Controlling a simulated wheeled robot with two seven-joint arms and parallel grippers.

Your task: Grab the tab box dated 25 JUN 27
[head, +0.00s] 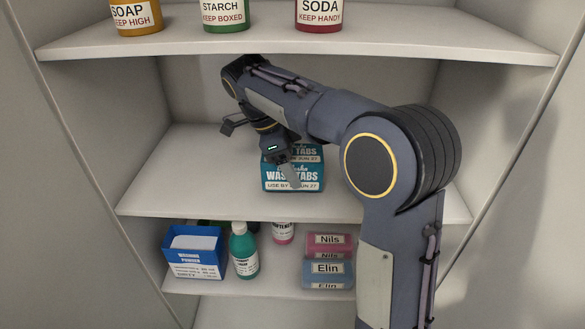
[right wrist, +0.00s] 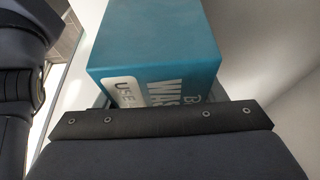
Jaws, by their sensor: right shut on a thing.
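A teal wash tabs box (head: 272,173) stands on the middle shelf with its label to the front. Its date strip reads "USE BY", then a part covered by my finger, then "JUN 27"; the day cannot be read. A second teal box (head: 313,153) shows just above or behind it, mostly hidden, its strip ending in "UN 27". My right gripper (head: 292,176) is shut on a teal box, reaching down in front of the label. In the right wrist view a teal box (right wrist: 155,45) fills the space beyond the gripper, with part of its lettering showing. My left gripper is not in view.
The upper shelf (head: 300,44) carries soap, starch and soda jars. The lower shelf holds a blue powder box (head: 194,250), a green bottle (head: 244,252), a pink bottle (head: 283,232) and the Nils (head: 328,244) and Elin (head: 327,272) boxes. The middle shelf's left is bare.

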